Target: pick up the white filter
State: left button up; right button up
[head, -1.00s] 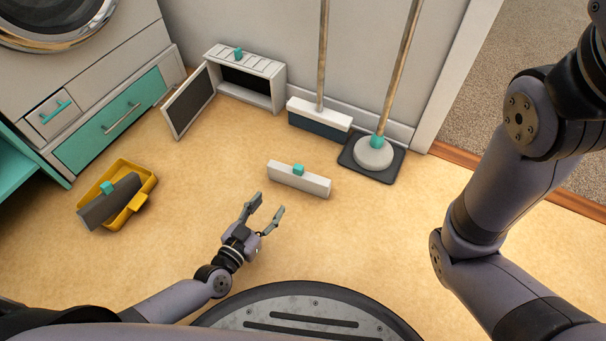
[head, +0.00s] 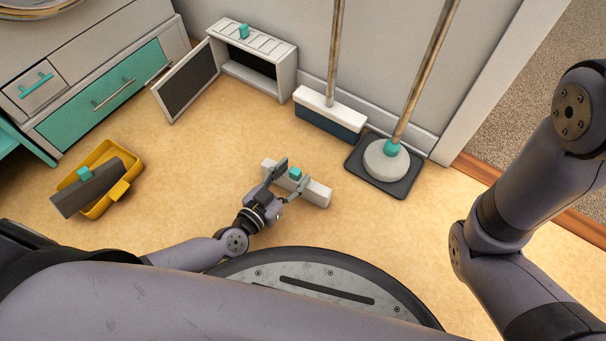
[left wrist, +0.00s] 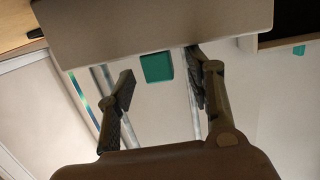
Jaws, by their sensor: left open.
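The white filter (head: 318,193) is a long white block with a teal knob (head: 295,173) on top, lying on the tan floor in front of my base. My left gripper (head: 290,174) is open, its fingers on either side of the knob in the head view and partly covering the block. In the left wrist view the white filter (left wrist: 150,28) fills the top. Its teal knob (left wrist: 157,67) shows between the open fingers of my left gripper (left wrist: 159,76), near their tips. Contact cannot be told. My right gripper is out of view.
A yellow tray (head: 133,165) with a dark grey filter (head: 92,189) stands at left. A white housing (head: 284,53) with its door (head: 186,80) open stands at the wall. A broom (head: 332,112) and a mop on a dark mat (head: 410,176) stand right of it.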

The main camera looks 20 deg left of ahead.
pick_arm(q)
jog(key=shift+w, duration=0.2)
jog(key=shift+c, duration=0.4)
grip_shut()
